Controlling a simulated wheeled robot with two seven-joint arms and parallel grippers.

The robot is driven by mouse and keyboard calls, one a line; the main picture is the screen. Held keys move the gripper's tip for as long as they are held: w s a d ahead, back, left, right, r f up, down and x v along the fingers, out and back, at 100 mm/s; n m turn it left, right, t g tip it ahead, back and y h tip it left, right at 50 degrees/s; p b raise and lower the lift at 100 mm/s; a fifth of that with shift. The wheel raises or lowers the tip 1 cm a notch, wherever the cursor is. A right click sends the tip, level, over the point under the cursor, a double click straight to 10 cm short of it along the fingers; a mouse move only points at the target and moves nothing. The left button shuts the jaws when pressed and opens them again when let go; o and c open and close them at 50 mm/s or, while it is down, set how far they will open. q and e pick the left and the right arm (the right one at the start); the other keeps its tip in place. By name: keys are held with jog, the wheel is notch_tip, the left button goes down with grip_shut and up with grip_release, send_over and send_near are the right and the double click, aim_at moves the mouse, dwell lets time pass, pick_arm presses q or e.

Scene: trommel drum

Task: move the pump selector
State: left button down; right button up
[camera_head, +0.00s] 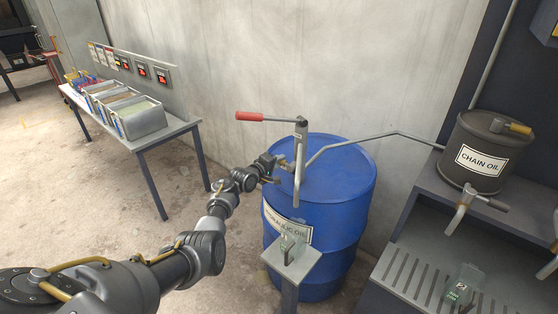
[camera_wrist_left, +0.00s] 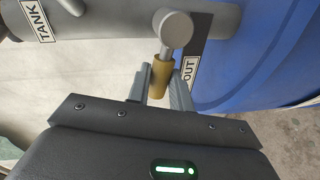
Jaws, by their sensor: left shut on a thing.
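The pump selector is a short lever with a brass-coloured grip (camera_wrist_left: 161,76) and a round grey hub (camera_wrist_left: 173,29), seen in the left wrist view. My left gripper (camera_wrist_left: 161,88) is shut on the grip, with one finger on each side. The OUT label (camera_wrist_left: 190,70) is right beside the grip, and the TANK label (camera_wrist_left: 38,20) is farther left. In the head view my left gripper (camera_head: 271,173) reaches the grey pump (camera_head: 299,165) on the blue drum (camera_head: 338,174); the selector is too small there to make out. My right gripper is not in view.
The pump's red handle (camera_head: 249,116) sticks out left above my gripper. A small stand (camera_head: 292,265) with a clear container is in front of the drum. A chain oil can (camera_head: 482,153) stands on the right bench. A table with bins (camera_head: 143,122) is at left.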

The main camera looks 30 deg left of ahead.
pick_arm(q)
jog(key=shift+a+f+n, duration=0.1)
jog(key=shift+f+n, duration=0.3)
jog(key=shift+n, duration=0.5)
jog(key=shift+h, duration=0.3)
jog(key=c, duration=1.3)
grip_release()
jog(key=shift+f, duration=0.1)
jog(key=shift+o, duration=0.2)
jog(key=shift+s+a, duration=0.1)
jog(key=shift+s, duration=0.45)
jog(key=p+v, duration=0.1)
jog(key=v, duration=0.8)
jog(key=shift+s+r, duration=0.25)
jog(key=shift+s, duration=0.05)
jog(key=shift+f, duration=0.1)
